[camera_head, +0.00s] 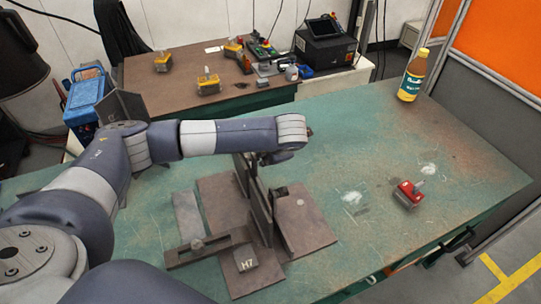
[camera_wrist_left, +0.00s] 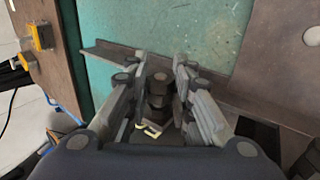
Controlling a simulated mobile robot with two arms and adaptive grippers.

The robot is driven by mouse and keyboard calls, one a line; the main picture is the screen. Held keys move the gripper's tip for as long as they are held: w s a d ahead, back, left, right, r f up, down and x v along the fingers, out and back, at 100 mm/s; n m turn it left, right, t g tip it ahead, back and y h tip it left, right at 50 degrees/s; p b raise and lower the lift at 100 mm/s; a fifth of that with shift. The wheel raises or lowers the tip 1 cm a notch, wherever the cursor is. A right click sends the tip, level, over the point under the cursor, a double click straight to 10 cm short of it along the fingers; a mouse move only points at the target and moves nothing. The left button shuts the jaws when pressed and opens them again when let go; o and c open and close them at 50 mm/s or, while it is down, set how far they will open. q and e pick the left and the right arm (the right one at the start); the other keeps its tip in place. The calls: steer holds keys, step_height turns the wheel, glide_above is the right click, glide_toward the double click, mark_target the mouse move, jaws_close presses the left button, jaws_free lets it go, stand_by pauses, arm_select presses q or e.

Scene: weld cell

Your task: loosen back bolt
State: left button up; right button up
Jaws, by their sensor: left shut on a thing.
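The weld fixture has a brown base plate (camera_head: 225,205) and upright dark plates (camera_head: 262,205) on the green table. A front bolt (camera_head: 197,244) stands on a slotted bar (camera_head: 215,248) at its near side. My left arm reaches across from the left, and its wrist hides its fingers and the back bolt in the head view. In the left wrist view my left gripper (camera_wrist_left: 158,76) has its fingers on both sides of the dark, stepped back bolt (camera_wrist_left: 157,90) and is shut on it. My right gripper is in neither view.
A block marked H7 (camera_head: 246,258) sits on the fixture's near side. A red clamp-like block (camera_head: 408,195) and a yellow-capped bottle (camera_head: 411,77) stand on the right. A brown bench (camera_head: 180,103) behind holds yellow blocks. The green table's right part (camera_head: 350,140) is mostly clear.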

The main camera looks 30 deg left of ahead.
arm_select(q)
steer(key=shift+f+t+y+b, duration=0.15)
steer(key=shift+t+y+b, duration=0.3)
steer(key=shift+b, duration=0.35)
steer(key=shift+y, duration=0.25)
steer(key=o, duration=0.6)
steer(key=shift+o, duration=0.2)
steer(key=shift+v, duration=0.85)
steer(key=p+v, duration=0.1)
steer(key=v, duration=0.2)
steer(key=shift+s+r+p, duration=0.1)
steer(key=shift+r+p, duration=0.15)
steer(key=shift+p, duration=0.1)
